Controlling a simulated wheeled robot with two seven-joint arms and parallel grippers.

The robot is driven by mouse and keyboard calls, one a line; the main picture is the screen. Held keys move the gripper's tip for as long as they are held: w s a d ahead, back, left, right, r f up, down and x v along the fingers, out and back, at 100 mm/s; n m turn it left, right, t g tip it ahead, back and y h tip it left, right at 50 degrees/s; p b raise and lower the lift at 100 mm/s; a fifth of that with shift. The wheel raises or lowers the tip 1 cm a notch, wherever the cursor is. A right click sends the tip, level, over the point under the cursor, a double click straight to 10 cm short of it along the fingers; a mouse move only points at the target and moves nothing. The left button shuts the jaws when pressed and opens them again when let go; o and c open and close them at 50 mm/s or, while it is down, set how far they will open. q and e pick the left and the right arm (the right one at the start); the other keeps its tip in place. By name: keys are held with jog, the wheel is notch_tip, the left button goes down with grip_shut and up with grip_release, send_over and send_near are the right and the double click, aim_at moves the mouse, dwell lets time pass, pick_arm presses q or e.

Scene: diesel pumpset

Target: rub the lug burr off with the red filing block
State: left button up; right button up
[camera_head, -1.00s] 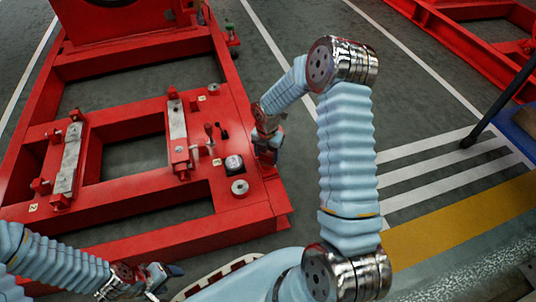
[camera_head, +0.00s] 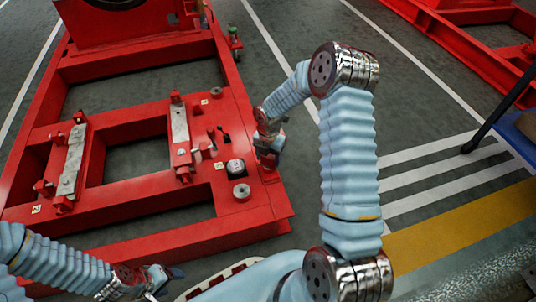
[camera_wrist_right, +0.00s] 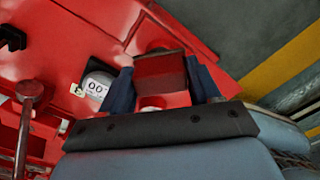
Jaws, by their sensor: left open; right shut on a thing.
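The red filing block (camera_wrist_right: 160,78) is between the dark fingers of my right gripper (camera_wrist_right: 163,88) in the right wrist view. The right gripper is shut on it. In the head view, my right gripper (camera_head: 268,156) is low at the right side of the red base frame (camera_head: 255,218), beside a red upright part at its edge. The lug burr cannot be made out; the block and gripper cover that spot. I cannot tell whether the block touches the frame. My left gripper (camera_head: 168,278) is open and empty at the bottom left, in front of the frame.
A dial gauge (camera_head: 235,166) and a grey round disc (camera_head: 241,191) sit on the frame left of my right gripper. Two metal-topped rails (camera_head: 72,160) stand farther left.

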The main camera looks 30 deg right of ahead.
jog(key=shift+s+a+f, duration=0.15)
jog(key=shift+s+f, duration=0.05)
jog(key=shift+s, duration=0.6)
jog(key=shift+s+r, duration=0.1)
jog(key=shift+r, duration=0.05)
jog(key=shift+w+p, duration=0.35)
jog(key=shift+w, duration=0.15)
jog(key=shift+w+d, duration=0.25)
jog(key=shift+w, duration=0.95)
jog(key=shift+s+a, duration=0.15)
jog(key=shift+s, duration=0.4)
jog(key=shift+s+a+p, duration=0.25)
jog(key=shift+s+p, duration=0.15)
jog(key=shift+s, duration=0.7)
jog(key=shift+w, duration=0.1)
